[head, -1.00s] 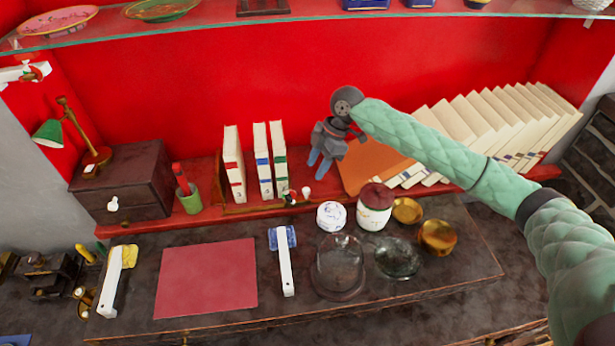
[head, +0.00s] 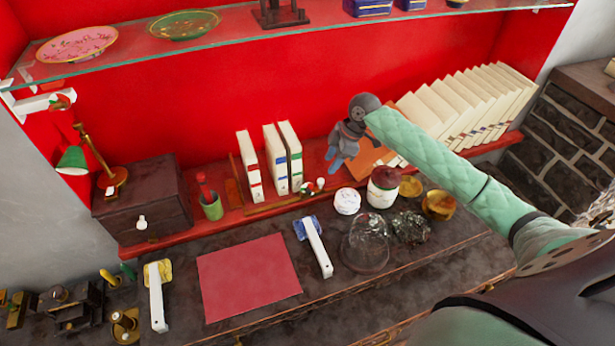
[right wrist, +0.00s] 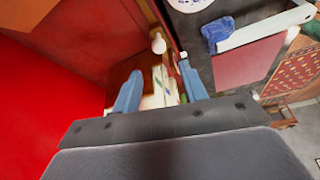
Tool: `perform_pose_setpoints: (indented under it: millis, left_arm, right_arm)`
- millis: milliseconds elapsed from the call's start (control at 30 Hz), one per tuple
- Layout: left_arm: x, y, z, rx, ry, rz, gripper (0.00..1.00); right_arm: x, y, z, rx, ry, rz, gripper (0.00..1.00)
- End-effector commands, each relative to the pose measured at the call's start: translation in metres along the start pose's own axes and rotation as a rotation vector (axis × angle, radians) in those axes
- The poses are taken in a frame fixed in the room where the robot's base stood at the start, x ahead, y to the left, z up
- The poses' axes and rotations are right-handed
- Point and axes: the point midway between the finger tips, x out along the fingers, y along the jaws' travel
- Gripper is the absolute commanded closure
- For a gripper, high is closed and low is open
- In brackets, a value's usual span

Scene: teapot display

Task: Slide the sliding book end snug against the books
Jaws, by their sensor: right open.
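Several cream books stand on the red shelf; a group of three upright ones (head: 275,160) has a gap after the first book. A wooden book end panel (head: 234,184) stands left of this group, on a wooden base with a rail. Red and white knobs (head: 313,187) sit at the base's right end; I cannot tell which part slides. My right gripper (head: 341,162) is right of the books, apart from them, open and empty. In the right wrist view, the books (right wrist: 162,85) show between its blue fingertips (right wrist: 158,92). My left gripper is out of view.
An orange flat book (head: 366,164) and a row of leaning books (head: 465,108) are at the right. A green cup (head: 211,207) and dark drawer box (head: 143,203) are left. Jars (head: 383,188), a glass dome (head: 366,247) and red mat (head: 248,277) lie in front. A glass shelf (head: 330,32) crosses above.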

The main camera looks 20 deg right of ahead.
Motion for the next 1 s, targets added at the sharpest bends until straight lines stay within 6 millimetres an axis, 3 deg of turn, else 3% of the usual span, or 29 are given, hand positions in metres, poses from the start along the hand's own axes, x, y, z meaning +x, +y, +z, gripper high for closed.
perform_pose_setpoints:
  millis: [200,467,700,1000]
  left_arm:
    - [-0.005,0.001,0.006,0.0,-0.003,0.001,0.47]
    - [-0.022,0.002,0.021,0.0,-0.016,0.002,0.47]
    - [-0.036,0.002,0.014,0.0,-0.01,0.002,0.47]
    - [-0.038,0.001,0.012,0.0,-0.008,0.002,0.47]
  right_arm:
    - [0.001,0.0,0.008,0.018,-0.004,0.006,0.57]
    - [0.034,-0.001,0.006,0.018,-0.003,0.003,0.57]
    - [0.064,0.0,0.007,0.017,-0.004,0.005,0.57]
    - [0.075,0.0,0.009,0.016,-0.004,0.006,0.57]
